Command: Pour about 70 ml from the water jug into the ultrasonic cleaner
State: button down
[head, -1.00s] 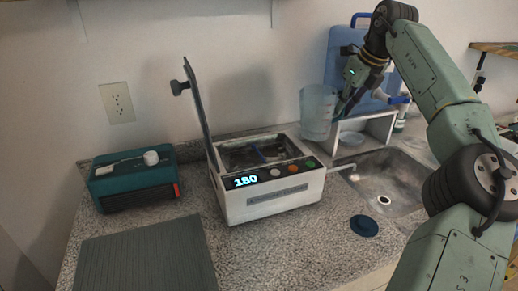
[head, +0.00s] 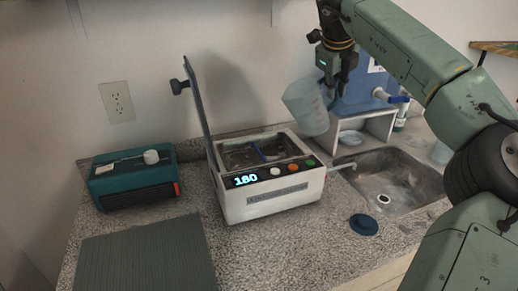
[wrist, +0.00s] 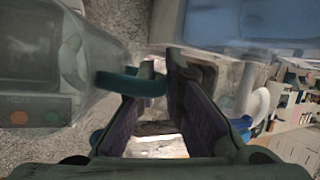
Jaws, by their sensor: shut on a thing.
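The water jug (head: 306,107) is translucent and pale blue. It is tilted to the left in the air, above and right of the cleaner's back right corner. My gripper (head: 328,92) is shut on its handle. In the wrist view the fingers (wrist: 167,88) close on the teal handle (wrist: 132,83), and the jug's clear body (wrist: 85,75) fills the left side. The ultrasonic cleaner (head: 275,207) is a white box with its lid (head: 198,108) raised and its basin open. Its display reads 180. No stream shows, and the water level in the jug is unclear.
A blue water container (head: 362,88) with a tap stands on a white stand (head: 380,125) at the back. A sink (head: 385,180) lies right of the cleaner. A blue disc (head: 364,225) lies in front. A teal device (head: 135,184) and ribbed mat (head: 148,258) are at left.

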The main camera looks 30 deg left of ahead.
aim_at(313, 89)
jog(key=s+a+t+h, duration=0.1)
jog(key=s+a+r+t+h, duration=0.1)
jog(key=s+t, duration=0.1)
jog(key=shift+a+r+n, duration=0.15)
jog(key=shift+a+n, duration=0.1)
jog(key=shift+n, duration=0.15)
jog(key=shift+s+a+f+t+h+b, duration=0.2)
jog(key=shift+f+t+h+b, duration=0.1)
jog(key=shift+f+t+b, duration=0.15)
jog(key=shift+s+a+f+t+h+b, duration=0.15)
jog(key=shift+s+f+t+h+b, duration=0.15)
jog(key=shift+b, duration=0.25)
jog(key=shift+s+a+r+n+t+h+b, duration=0.25)
jog(key=shift+s+a+n+t+h+b, duration=0.1)
jog(key=shift+n+t, duration=0.1)
jog(key=shift+s+a+t+h+b, duration=0.35)
jog(key=shift+s+a+t+b, duration=0.25)
jog(key=shift+t, duration=0.2)
jog(key=shift+s+a+r+n+t+p, duration=0.15)
jog(key=shift+r+p, duration=0.1)
jog(key=shift+r, duration=0.25)
jog(key=shift+s+a+r+t+p, duration=0.1)
jog(key=shift+s+r+p, duration=0.15)
jog(key=shift+r, duration=0.25)
jog(key=shift+s+a+r+n+t+p, duration=0.1)
jog(key=shift+r+p, duration=0.15)
jog(key=shift+r, duration=0.25)
jog(key=shift+r+h, duration=0.1)
jog(key=shift+h, duration=0.2)
jog(key=shift+w+d, duration=0.1)
